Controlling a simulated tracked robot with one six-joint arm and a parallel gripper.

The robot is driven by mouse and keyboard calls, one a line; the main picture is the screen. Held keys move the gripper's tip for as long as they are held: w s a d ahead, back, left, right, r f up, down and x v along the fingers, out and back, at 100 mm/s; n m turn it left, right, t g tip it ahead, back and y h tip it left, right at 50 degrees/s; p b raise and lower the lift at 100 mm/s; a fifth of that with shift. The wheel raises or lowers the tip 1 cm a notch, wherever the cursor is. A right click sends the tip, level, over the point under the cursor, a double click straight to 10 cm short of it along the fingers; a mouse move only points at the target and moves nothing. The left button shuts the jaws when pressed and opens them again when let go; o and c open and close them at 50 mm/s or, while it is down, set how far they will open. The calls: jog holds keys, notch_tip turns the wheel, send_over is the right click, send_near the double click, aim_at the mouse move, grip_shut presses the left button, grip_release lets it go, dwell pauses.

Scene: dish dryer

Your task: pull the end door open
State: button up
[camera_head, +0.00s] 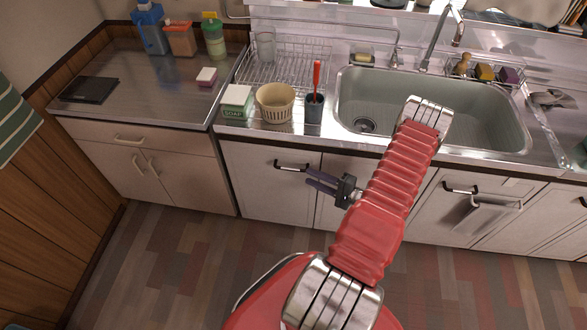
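A row of off-white cabinet doors runs under the sink counter. The leftmost door of this row (268,190) looks shut, with a dark bar handle (291,166) near its upper right corner. My gripper (308,177) is in front of these doors, just below and right of that handle. Its two dark fingers point left and look slightly apart with nothing between them. Whether a fingertip touches the handle or door cannot be told. My red arm hides part of the doors to the right. Another door handle (460,189) shows farther right.
A lower-left cabinet (130,137) stands beside the row. The counter above holds a sink (480,120), a dish rack (285,62), a soap box (237,101), a bowl (275,102) and a dark cup (314,108). The wood floor (190,265) is clear at left.

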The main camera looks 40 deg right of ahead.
aim_at(292, 170)
jog(key=x, duration=0.9)
jog(key=shift+w, duration=0.15)
jog(key=shift+c, duration=0.6)
grip_shut()
jog(key=shift+d, duration=0.1)
